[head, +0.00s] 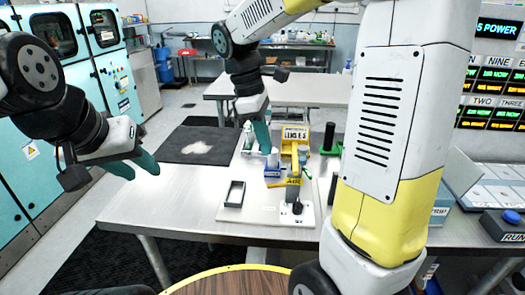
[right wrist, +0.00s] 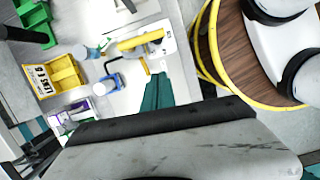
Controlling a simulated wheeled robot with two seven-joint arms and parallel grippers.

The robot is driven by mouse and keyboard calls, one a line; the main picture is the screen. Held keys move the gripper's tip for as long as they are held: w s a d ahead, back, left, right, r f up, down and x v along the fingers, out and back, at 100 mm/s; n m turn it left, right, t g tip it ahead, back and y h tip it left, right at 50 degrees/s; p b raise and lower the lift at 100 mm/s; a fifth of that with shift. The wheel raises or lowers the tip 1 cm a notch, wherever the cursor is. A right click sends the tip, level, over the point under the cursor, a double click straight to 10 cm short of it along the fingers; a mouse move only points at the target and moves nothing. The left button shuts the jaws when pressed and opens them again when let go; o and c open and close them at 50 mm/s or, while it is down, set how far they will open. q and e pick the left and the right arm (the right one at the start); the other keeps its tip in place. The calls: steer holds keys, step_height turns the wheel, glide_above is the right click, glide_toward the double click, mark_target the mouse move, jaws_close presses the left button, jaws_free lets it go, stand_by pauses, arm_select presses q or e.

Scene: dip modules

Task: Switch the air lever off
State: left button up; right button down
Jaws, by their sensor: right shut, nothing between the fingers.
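A yellow piece with dark lettering (head: 293,183) stands on a white board near the front of the table. It looks like the air lever's unit, but I cannot read the label surely. A black knob (head: 297,208) is on a white plate beside it. My left gripper (head: 146,172) is open and empty, left of the table.
A black mat (head: 195,146) lies to the left. My right arm hides part of the table's right side.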

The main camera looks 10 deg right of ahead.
steer(key=shift+v, duration=2.2)
steer(key=shift+a, duration=0.1)
steer(key=s+d+m+t+y, duration=0.1)
steer(key=s+m+t+y, duration=0.1)
steer(key=s+m, duration=0.3)
steer(key=s+d+m+t+y, duration=0.2)
steer(key=s+m+t, duration=0.3)
steer(key=m, duration=0.3)
steer(key=shift+s+d+f+y, duration=0.35)
steer(key=shift+s+y, duration=0.05)
steer(key=shift+s, duration=0.35)
